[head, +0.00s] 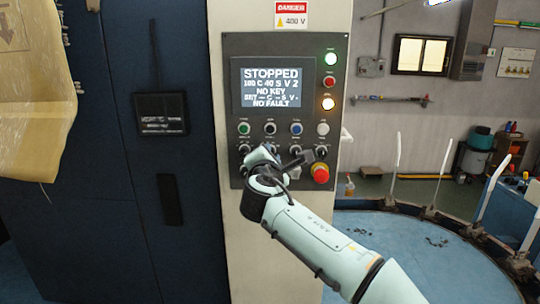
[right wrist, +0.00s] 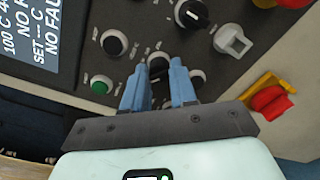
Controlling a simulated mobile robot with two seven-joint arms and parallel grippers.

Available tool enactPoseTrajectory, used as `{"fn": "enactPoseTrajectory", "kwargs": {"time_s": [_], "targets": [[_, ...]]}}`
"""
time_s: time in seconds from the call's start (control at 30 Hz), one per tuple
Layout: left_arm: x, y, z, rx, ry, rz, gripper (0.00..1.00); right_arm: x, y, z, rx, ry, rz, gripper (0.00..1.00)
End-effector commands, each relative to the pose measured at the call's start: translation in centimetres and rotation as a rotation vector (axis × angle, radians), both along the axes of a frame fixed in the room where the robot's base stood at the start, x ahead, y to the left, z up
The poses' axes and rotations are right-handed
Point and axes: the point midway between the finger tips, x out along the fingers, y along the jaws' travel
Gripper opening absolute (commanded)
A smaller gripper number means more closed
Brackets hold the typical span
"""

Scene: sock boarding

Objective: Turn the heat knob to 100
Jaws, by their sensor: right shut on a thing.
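The control panel (head: 288,110) is upright on the machine's front, with rows of buttons and knobs under its display (head: 269,87). The display reads STOPPED, 100 C, NO KEY, a SET line with dashes, and NO FAULT. My right gripper (head: 264,155) is at the left part of the knob row and hides part of it. In the right wrist view its two blue fingers (right wrist: 157,74) are shut around a small panel knob (right wrist: 158,60). Its pointer and label are unreadable, so I cannot confirm it is the heat knob. My left gripper is out of view.
A red emergency stop (head: 320,172) and a grey switch (right wrist: 233,40) are close by. A black knob (right wrist: 190,14) and a green button (right wrist: 101,84) also surround the fingers. A round blue table (head: 400,255) with upright white pieces stands at the right.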

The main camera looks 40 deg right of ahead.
Motion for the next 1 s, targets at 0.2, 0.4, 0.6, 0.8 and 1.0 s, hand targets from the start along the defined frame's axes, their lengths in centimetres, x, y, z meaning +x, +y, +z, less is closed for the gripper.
{"fn": "enactPoseTrajectory", "kwargs": {"time_s": [0.2,0.4,0.6,0.8,1.0], "targets": [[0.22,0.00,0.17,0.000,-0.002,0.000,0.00,-0.07,0.05,0.46,-0.070,0.047,0.002,0.00],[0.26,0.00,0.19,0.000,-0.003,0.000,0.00,-0.07,0.05,0.46,-0.096,0.069,0.002,0.00],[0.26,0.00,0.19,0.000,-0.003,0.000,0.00,-0.06,0.05,0.45,-0.101,0.073,0.002,0.00],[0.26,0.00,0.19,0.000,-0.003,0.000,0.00,-0.07,0.05,0.44,-0.100,0.072,0.002,0.00],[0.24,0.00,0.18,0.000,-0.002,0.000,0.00,-0.04,0.04,0.30,-0.099,0.076,0.001,0.51]]}}
